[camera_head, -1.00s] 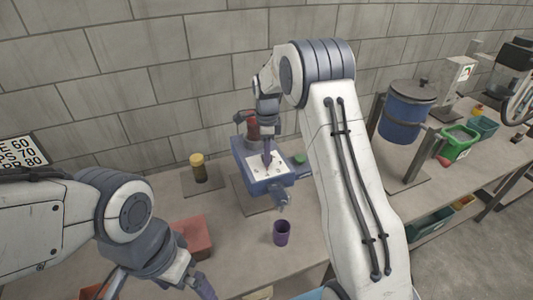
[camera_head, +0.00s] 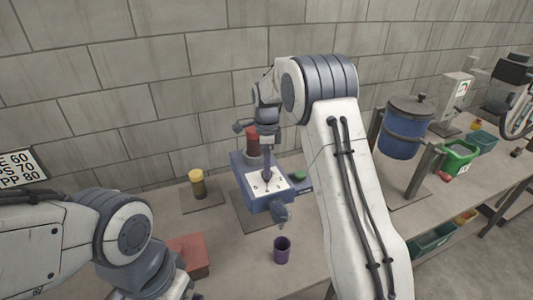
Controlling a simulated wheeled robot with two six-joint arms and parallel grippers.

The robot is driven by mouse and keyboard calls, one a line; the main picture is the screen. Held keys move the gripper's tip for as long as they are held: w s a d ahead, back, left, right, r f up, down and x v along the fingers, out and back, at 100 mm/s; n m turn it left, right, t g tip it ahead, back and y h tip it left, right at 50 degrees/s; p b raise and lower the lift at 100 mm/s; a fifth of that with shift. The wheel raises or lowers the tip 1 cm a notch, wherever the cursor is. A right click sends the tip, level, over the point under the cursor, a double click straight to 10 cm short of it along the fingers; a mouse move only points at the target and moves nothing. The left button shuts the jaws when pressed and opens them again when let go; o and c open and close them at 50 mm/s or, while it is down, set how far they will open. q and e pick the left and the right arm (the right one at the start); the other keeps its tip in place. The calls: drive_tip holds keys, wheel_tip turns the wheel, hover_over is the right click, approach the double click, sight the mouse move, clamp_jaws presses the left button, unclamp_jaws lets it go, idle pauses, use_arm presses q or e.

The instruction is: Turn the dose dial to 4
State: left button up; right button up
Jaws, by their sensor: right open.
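The blue dosing machine (camera_head: 246,168) stands on the bench in the middle of the head view, with a white dial face (camera_head: 278,184) on its sloped top. My right gripper (camera_head: 267,174) points down over the dial face, its fingers at or just above the middle of it. The fingers are small and dark here, and they hide the knob and pointer. I cannot tell whether they touch it. The dial marks are too small to read. My left arm is at the lower left, its gripper cut off by the bottom edge.
A green button (camera_head: 298,175) sits right of the dial face. A purple cup (camera_head: 282,251) stands in front of the machine. A yellow-capped jar (camera_head: 198,184) and a red block (camera_head: 190,254) are to the left. A blue drum (camera_head: 402,132) stands right of my right arm.

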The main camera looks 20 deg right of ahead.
wheel_tip(320, 180, up, 8)
drive_tip(key=b, duration=0.1)
drive_tip(key=shift+r, duration=0.2)
idle(0.3)
